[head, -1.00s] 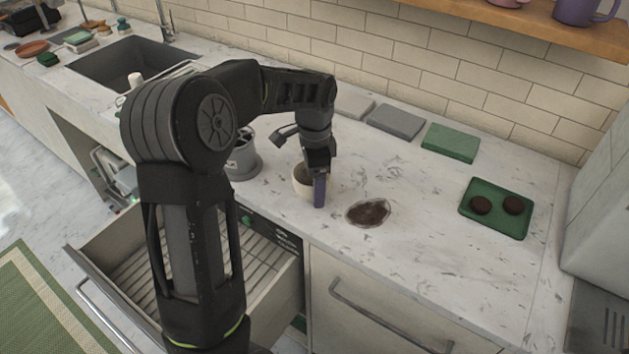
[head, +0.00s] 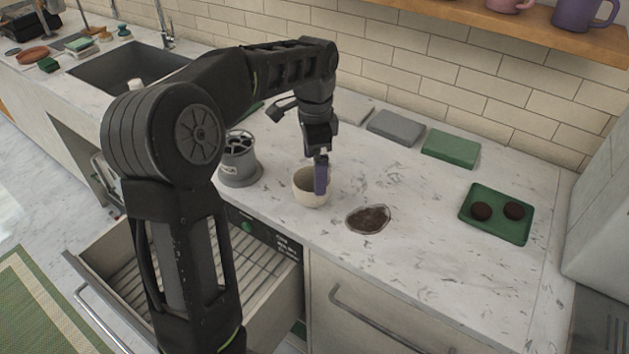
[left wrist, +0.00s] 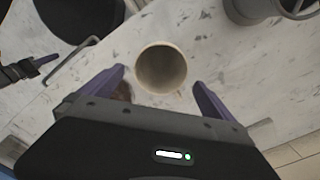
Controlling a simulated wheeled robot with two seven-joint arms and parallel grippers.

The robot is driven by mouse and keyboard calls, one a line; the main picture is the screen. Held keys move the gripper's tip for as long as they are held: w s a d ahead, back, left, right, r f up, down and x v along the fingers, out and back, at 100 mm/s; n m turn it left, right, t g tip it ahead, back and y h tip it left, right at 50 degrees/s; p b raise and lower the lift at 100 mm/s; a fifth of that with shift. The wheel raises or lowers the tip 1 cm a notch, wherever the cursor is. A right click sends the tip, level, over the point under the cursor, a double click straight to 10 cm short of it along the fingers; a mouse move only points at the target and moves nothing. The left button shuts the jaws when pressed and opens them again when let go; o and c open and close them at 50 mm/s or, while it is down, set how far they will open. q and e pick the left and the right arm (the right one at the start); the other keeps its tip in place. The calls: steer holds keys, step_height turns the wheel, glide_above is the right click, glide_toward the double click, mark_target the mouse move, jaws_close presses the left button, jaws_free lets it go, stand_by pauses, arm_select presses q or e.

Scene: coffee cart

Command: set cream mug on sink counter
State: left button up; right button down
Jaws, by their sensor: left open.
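The cream mug (head: 307,190) stands upright on the marble counter near its front edge. In the left wrist view the mug (left wrist: 161,68) shows from above with its round opening facing the camera, and it looks empty. My left gripper (head: 321,178) is over the mug's right side in the head view. In the left wrist view its two purple fingers (left wrist: 160,82) are spread apart, with the mug just beyond and between their tips; contact cannot be told. The sink (head: 125,68) is at the far left, with the sink counter (head: 62,93) around it.
A grey grinder-like holder (head: 239,163) stands left of the mug. A patch of dark coffee grounds (head: 368,218) lies to its right. A green tray (head: 497,213) holds two dark pucks. Folded cloths (head: 450,148) lie along the back. An open drawer (head: 130,262) juts out below.

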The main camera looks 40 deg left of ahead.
arm_select(q)
step_height(320, 180, up, 5)
steer(key=shift+r, duration=0.1)
stand_by(0.7)
